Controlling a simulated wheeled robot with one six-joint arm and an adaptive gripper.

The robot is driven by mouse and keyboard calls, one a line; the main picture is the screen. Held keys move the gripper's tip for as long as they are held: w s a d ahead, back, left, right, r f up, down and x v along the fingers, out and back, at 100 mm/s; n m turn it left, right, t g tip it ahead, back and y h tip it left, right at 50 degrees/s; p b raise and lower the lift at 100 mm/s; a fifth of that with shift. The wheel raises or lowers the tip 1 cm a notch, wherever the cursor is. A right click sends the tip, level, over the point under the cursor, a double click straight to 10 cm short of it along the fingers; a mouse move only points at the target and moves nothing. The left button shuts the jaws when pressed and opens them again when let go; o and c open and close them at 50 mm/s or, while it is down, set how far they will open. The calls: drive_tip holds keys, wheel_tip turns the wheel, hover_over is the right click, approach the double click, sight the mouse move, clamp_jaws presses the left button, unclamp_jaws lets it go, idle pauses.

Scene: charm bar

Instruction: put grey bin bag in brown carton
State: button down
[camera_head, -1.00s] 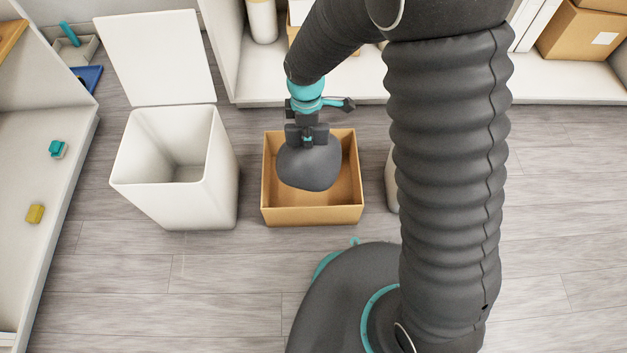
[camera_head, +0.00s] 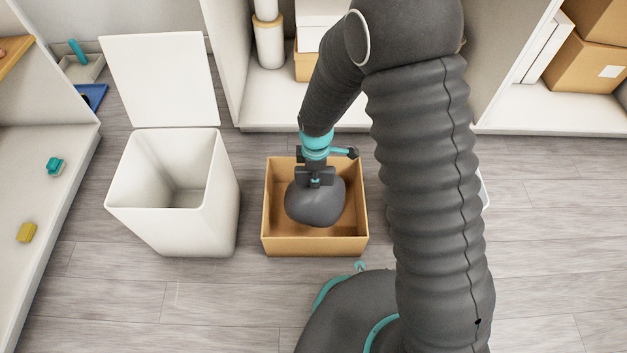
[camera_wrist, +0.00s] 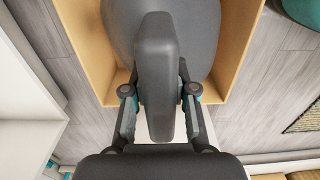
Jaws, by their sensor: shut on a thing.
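The grey bin bag (camera_head: 315,204) is a dark, rounded bundle. It is within the walls of the open brown carton (camera_head: 315,246) on the floor; whether it touches the bottom I cannot tell. My gripper (camera_head: 316,181) points down over the carton and is shut on the top of the bag. In the wrist view the bag (camera_wrist: 118,22) lies beyond my gripper (camera_wrist: 160,92), with carton walls (camera_wrist: 87,45) on both sides. The gripper's fingers hide part of the bag.
A white bin (camera_head: 172,205) with its lid raised stands close to the left of the carton. A white shelf (camera_head: 60,150) at far left holds a teal item (camera_head: 55,166) and a yellow block (camera_head: 26,232). Shelving with boxes (camera_head: 590,62) runs along the back. The floor in front of the white bin is clear.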

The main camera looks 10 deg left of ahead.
drive_tip(key=shift+f, duration=1.05)
drive_tip(key=shift+f+b, duration=0.2)
drive_tip(key=shift+b, duration=0.1)
drive_tip(key=c, duration=0.9)
unclamp_jaws()
drive_tip(key=shift+r, duration=0.1)
wheel_tip(320, 180, up, 11)
drive_tip(key=shift+r+p, duration=0.15)
drive_tip(key=shift+p, duration=0.95)
drive_tip(key=shift+r, duration=0.45)
